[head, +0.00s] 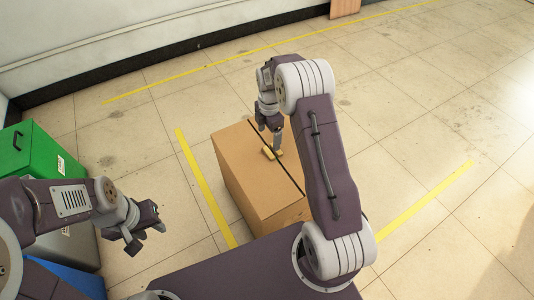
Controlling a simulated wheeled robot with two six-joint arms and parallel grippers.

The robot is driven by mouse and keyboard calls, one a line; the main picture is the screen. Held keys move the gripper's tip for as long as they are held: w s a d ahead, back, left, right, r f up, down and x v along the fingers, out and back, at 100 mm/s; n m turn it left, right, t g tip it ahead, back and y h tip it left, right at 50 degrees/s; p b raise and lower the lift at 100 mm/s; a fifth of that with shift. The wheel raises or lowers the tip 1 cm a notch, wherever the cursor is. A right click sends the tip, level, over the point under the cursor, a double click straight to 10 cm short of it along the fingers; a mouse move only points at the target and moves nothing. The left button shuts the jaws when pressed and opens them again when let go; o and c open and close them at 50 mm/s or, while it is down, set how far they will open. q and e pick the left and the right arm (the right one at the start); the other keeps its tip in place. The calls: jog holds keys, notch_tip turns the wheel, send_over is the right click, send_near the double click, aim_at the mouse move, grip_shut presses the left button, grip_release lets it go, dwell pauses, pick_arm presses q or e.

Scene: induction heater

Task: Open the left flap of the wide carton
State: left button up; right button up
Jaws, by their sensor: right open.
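The wide carton (240,172), a brown box, stands on the floor in the middle of the head view. Its top is closed, with a dark seam (290,177) running along it between the flaps. The left flap (245,165) lies flat. Small yellow tabs (267,153) sit near the seam. My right gripper (269,138) is open and points down over the top, close to the tabs; whether it touches them I cannot tell. The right arm hides part of the carton's right side. My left gripper (146,237) is open and empty, left of the carton and apart from it.
A green bin (32,145) stands at the left edge, with a grey one and a blue one (85,282) nearer. Yellow floor lines (204,186) run on both sides of the carton. A wall closes off the back. The floor behind and to the right is clear.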

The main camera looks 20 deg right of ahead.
aim_at(268, 152)
jog(key=shift+w+f, duration=0.1)
jog(key=shift+f, duration=0.35)
notch_tip(268, 152, down, 8)
jog(key=b, duration=0.4)
jog(key=shift+f, duration=0.15)
grip_shut()
